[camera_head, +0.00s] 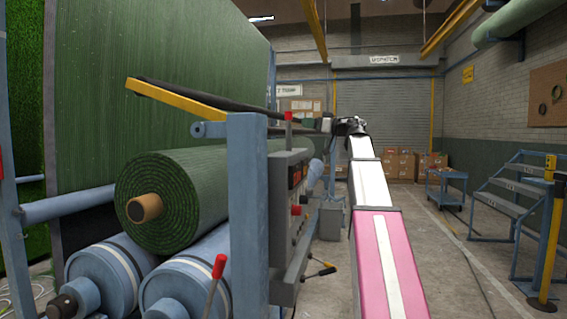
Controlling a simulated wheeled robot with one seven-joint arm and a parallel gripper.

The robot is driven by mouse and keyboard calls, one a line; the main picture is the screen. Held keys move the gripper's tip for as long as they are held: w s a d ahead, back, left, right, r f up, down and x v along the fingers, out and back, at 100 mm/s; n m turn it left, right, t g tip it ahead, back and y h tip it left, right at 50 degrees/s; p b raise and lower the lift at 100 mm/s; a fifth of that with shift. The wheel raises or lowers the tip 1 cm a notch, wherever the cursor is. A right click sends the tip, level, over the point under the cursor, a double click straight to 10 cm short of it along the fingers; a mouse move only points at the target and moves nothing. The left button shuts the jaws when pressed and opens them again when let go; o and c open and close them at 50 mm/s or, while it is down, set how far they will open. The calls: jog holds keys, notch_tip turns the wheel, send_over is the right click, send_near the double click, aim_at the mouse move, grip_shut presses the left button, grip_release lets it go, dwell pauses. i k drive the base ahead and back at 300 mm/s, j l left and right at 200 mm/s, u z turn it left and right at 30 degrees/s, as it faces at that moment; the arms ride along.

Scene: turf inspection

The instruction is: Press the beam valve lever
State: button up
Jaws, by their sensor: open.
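Several levers show, and I cannot tell which is the beam valve lever. One red-handled lever (218,268) stands tilted in front of the blue rollers. Another red-topped lever (289,122) stands upright above the grey control box (287,200). My gripper (351,126) is small and dark at the far end of my extended arm, right of and beyond the control box. It looks empty, and its fingers are hard to make out. No contact with a lever is visible.
A green turf roll (180,195) rests on blue rollers (110,275) at left. A blue post (247,210) stands before the control box. Blue steps (512,205) and a yellow post (551,235) stand at right, with a blue cart (446,185) farther back.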

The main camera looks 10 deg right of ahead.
aim_at(331, 271)
jog(key=k+l, duration=0.15)
jog(key=l, duration=0.15)
jog(key=k+l, duration=0.1)
jog(key=l, duration=0.2)
jog(key=k+l, duration=0.15)
jog(key=l, duration=0.2)
jog(key=k+l, duration=0.15)
jog(key=l, duration=0.15)
